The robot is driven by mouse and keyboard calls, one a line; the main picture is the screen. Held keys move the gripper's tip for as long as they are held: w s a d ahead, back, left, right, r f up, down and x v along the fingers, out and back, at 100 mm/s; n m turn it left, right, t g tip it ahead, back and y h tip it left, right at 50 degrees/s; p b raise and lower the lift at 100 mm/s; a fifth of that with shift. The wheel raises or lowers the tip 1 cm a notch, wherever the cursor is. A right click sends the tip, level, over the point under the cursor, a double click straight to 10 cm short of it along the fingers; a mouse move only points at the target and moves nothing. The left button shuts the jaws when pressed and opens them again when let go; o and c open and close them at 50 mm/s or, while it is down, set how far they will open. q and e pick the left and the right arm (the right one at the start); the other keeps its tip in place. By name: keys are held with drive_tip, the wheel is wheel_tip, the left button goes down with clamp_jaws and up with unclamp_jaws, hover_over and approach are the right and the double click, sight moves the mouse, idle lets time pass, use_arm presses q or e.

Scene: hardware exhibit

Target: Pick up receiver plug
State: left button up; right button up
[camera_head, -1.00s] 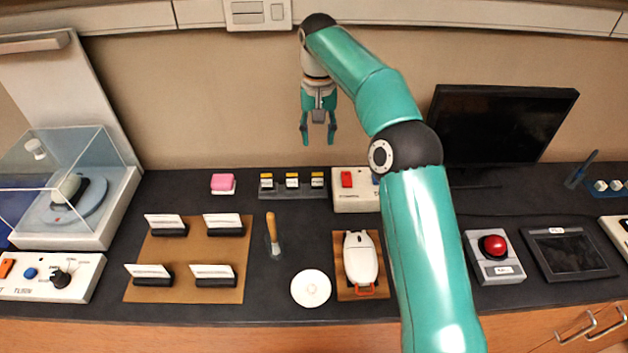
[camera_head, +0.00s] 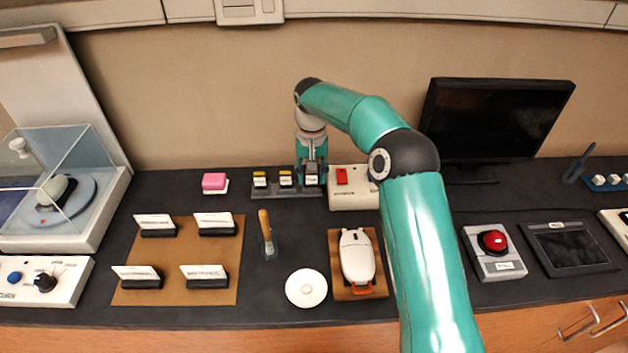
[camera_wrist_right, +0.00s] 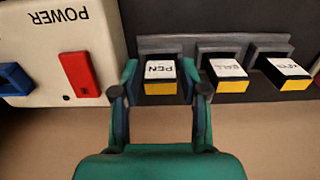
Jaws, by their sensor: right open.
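Three small black-and-yellow plugs with white labels sit in a dark rack (camera_head: 288,194) at the back of the counter. I cannot tell by name which is the receiver plug. My right gripper (camera_head: 311,175) is at the rack's right-end plug. In the right wrist view my open fingers (camera_wrist_right: 160,92) stand on either side of that plug (camera_wrist_right: 160,77), whose label seems to read "PEN". The middle plug (camera_wrist_right: 228,75) and the far plug (camera_wrist_right: 287,72) lie to the right there, outside the fingers. My left gripper is not in view.
A white power box (camera_head: 348,200) with a red switch (camera_wrist_right: 78,74) stands close beside the rack. A pink block (camera_head: 214,182) lies to the rack's left. A monitor (camera_head: 497,120) stands at the right. A white mouse-shaped device (camera_head: 356,258) lies in front.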

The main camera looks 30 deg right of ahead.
drive_tip(key=shift+f, duration=0.3)
drive_tip(key=c, duration=0.6)
drive_tip(key=shift+r, duration=0.2)
